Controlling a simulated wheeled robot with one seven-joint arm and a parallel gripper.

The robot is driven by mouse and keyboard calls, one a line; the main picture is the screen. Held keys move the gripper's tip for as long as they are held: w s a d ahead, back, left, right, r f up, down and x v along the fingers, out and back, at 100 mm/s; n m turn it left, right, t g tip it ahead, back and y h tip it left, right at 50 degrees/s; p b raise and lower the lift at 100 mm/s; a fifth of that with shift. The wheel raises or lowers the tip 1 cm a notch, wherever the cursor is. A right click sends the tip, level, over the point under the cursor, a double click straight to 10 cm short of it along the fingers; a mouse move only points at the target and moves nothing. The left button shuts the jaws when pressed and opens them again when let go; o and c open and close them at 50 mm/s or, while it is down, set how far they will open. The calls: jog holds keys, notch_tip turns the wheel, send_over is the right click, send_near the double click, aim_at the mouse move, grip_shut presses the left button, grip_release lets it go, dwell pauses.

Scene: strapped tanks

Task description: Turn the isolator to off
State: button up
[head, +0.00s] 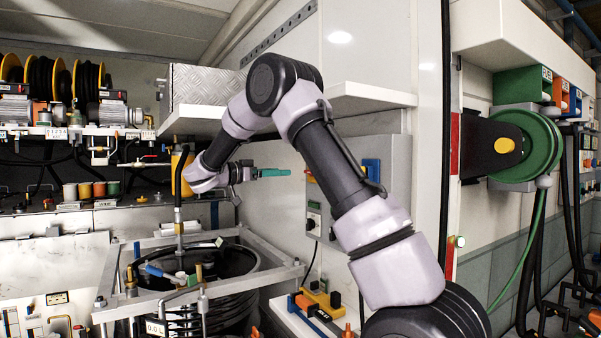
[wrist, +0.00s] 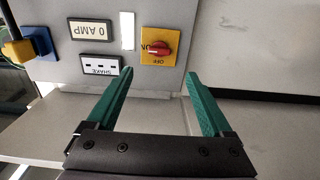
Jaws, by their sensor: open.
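The isolator is a red rotary knob (wrist: 160,48) on a yellow plate (wrist: 175,36), on the face of a grey box (wrist: 110,73). In the wrist view the plate appears upside down, with OFF below the knob and ON at its left. The knob's bar lies roughly sideways, in line with ON. My gripper (wrist: 159,73) has two green fingers spread apart with nothing between them. The fingers point at the panel, and the knob lies beyond the gap, apart from the fingertips. In the head view my gripper (head: 275,172) is beside the grey box (head: 385,190).
A white shelf (head: 370,95) is above the box. A framed tank (head: 190,265) stands at lower left.

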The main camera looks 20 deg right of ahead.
jog(key=w+d, duration=0.1)
jog(key=d, duration=0.8)
jog(key=shift+w+d, duration=0.35)
jog(key=shift+w, duration=0.05)
grip_shut()
